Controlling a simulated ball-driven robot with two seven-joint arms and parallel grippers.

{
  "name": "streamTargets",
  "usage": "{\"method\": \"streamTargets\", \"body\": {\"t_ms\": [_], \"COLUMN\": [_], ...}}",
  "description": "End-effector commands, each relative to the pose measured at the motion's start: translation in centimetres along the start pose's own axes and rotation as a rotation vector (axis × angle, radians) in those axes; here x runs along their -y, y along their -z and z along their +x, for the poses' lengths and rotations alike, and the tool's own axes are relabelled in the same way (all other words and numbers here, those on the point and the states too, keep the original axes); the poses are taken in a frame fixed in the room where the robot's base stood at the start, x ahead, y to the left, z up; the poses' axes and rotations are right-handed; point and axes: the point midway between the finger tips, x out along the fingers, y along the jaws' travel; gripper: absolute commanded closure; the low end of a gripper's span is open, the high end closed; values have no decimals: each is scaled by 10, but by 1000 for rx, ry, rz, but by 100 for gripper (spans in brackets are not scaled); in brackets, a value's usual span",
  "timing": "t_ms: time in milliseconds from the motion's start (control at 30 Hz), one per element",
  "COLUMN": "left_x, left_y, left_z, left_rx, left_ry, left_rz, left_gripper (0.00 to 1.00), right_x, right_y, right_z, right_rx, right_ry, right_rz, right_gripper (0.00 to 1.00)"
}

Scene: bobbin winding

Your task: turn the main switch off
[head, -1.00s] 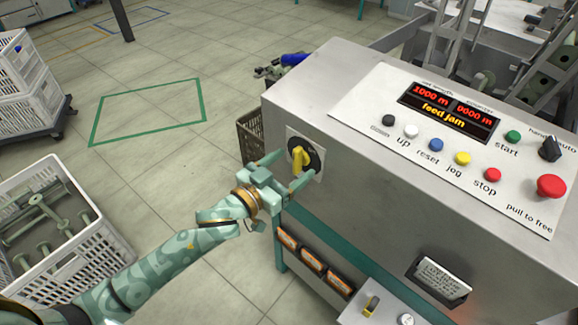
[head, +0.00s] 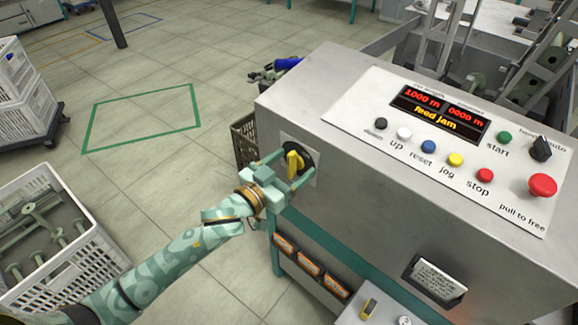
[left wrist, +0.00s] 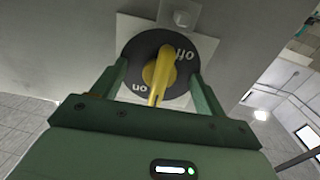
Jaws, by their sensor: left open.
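The main switch is a yellow rotary handle (head: 293,165) on a dark round dial, set on a pale square plate on the machine's side. In the left wrist view the yellow handle (left wrist: 161,75) stands in front of the dial (left wrist: 134,58), between the words "off" at upper right and "on" at lower left. I cannot tell which word it marks. My left gripper (head: 290,170) is open, with one finger on each side of the handle. In the left wrist view the fingers (left wrist: 158,82) reach the dial area, with gaps visible beside the handle. My right gripper is not in view.
The machine's top panel (head: 400,165) carries several coloured buttons, a red mushroom button (head: 542,185) and a lit display (head: 440,112) reading "feed jam". Orange-labelled boxes (head: 309,263) sit below the switch. A white crate (head: 75,262) stands on the floor at left.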

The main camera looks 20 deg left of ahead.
Motion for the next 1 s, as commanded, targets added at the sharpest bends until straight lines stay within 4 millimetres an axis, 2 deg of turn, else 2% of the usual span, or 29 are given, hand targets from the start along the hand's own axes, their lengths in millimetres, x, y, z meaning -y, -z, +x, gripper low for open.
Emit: {"method": "streamTargets", "body": {"t_ms": [33, 200, 267, 467, 800, 1000], "left_x": [0, 0, 0, 0, 0, 0], "left_y": [0, 0, 0, 2, 4, 2], "left_z": [0, 0, 0, 0, 0, 0], "left_rx": [-1, -1, -1, -1, -2, -2], "left_ry": [0, 0, 0, 1, 1, 1], "left_rz": [0, 0, 0, -28, -255, -329], "left_gripper": [27, 75, 89, 89, 89, 89], "right_x": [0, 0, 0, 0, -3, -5], "right_y": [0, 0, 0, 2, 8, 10], "right_z": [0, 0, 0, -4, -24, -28], "right_rx": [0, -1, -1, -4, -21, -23], "right_ry": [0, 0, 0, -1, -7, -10], "right_rz": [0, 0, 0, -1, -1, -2], "right_gripper": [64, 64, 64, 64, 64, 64]}}
